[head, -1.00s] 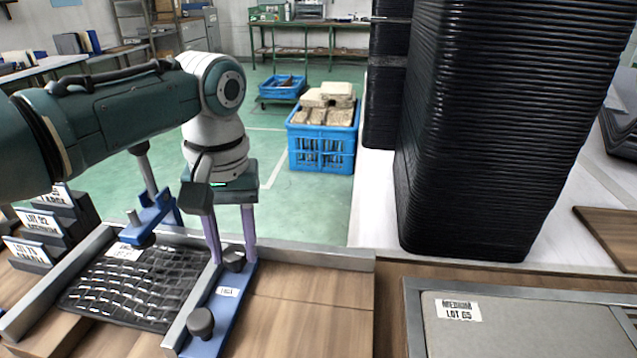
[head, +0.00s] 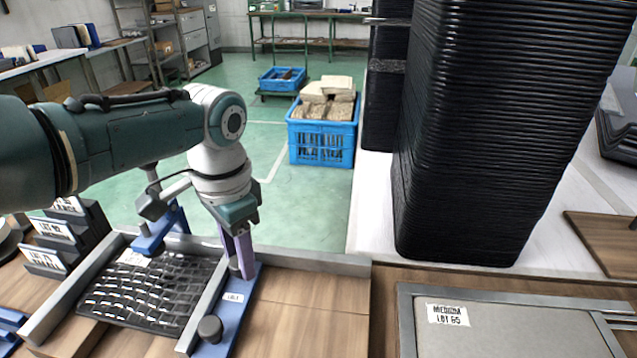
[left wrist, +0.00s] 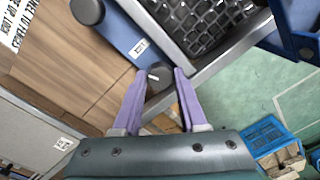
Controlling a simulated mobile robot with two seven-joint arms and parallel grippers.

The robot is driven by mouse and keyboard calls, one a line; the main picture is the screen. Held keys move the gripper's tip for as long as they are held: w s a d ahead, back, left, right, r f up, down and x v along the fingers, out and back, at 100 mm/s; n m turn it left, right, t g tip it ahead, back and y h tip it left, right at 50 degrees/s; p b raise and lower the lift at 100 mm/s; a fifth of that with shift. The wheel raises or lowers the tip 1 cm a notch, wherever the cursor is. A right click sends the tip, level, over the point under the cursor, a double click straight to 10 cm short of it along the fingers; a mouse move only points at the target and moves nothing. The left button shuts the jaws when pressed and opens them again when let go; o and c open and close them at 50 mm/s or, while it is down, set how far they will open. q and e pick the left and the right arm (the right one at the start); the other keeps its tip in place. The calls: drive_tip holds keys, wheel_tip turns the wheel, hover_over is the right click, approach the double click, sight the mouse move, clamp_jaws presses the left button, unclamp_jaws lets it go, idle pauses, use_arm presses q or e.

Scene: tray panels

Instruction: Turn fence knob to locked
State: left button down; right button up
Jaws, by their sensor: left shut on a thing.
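The blue fence bar (head: 222,318) lies along the right side of a tray bed and carries a small white label. A dark round near knob (head: 210,329) stands on it; it also shows in the left wrist view (left wrist: 87,10). The fence knob (left wrist: 157,80) farther along the bar has a white mark on top. My left gripper (left wrist: 160,73) points down with its purple fingers shut on this farther knob. In the head view my left gripper (head: 246,275) mostly hides that knob. My right gripper is not in view.
A black mesh tray panel (head: 150,290) lies between grey metal rails. A tall stack of black trays (head: 490,130) stands at the right. A grey plate (head: 510,335) labelled MEDIUM LOT 65 lies at front right. Bare wood lies right of the fence.

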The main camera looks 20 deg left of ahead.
use_arm(q)
drive_tip(key=m, duration=0.4)
drive_tip(key=shift+m, duration=0.4)
idle(0.4)
drive_tip(key=shift+c, duration=2.2)
unclamp_jaws()
wheel_tip(320, 180, up, 10)
drive_tip(key=p, duration=0.5)
drive_tip(key=shift+s, duration=0.15)
